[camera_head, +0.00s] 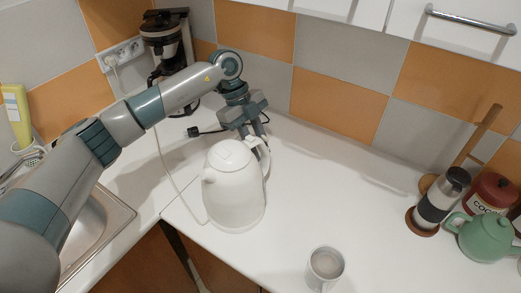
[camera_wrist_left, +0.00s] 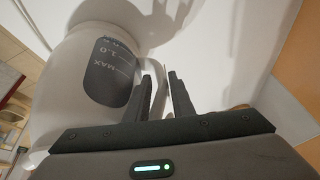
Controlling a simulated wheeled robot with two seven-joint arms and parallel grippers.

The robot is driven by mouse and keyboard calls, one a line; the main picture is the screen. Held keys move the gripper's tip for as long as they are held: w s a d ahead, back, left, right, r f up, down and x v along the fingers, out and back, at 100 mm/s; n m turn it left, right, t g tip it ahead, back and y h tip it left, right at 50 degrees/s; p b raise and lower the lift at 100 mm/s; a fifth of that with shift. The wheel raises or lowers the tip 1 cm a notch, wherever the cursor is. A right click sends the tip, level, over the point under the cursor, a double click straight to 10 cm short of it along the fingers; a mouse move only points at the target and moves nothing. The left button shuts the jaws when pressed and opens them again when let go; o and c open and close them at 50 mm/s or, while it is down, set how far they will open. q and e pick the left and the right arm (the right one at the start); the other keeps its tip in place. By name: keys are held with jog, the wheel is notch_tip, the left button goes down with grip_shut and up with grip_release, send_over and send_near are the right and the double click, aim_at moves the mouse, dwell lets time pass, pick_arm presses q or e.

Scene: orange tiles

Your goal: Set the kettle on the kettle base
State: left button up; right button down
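The white kettle (camera_head: 232,195) stands upright on the white counter, left of the middle in the head view. Its handle (camera_head: 264,158) is on the far right side and its spout faces the left front. My left gripper (camera_head: 257,143) is down at the handle, behind the kettle. In the left wrist view the two dark fingers (camera_wrist_left: 163,98) point past the kettle's body (camera_wrist_left: 62,85), with a narrow pale strip between them. I cannot tell whether they grip the handle. No kettle base shows clearly; a white cord runs to the kettle's lower left side. My right gripper is out of view.
A white mug (camera_head: 325,266) stands at the front. A coffee maker (camera_head: 165,45) is at the back left, beside a wall socket. A sink (camera_head: 95,230) is at the left. A grinder (camera_head: 440,200) and green teapot (camera_head: 485,237) stand at the right. The counter's middle is free.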

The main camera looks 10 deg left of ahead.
pick_arm(q)
jog(key=p+v, duration=0.3)
jog(key=v, duration=0.5)
jog(key=shift+p, duration=0.4)
jog(key=shift+d, duration=0.1)
dwell(0.9)
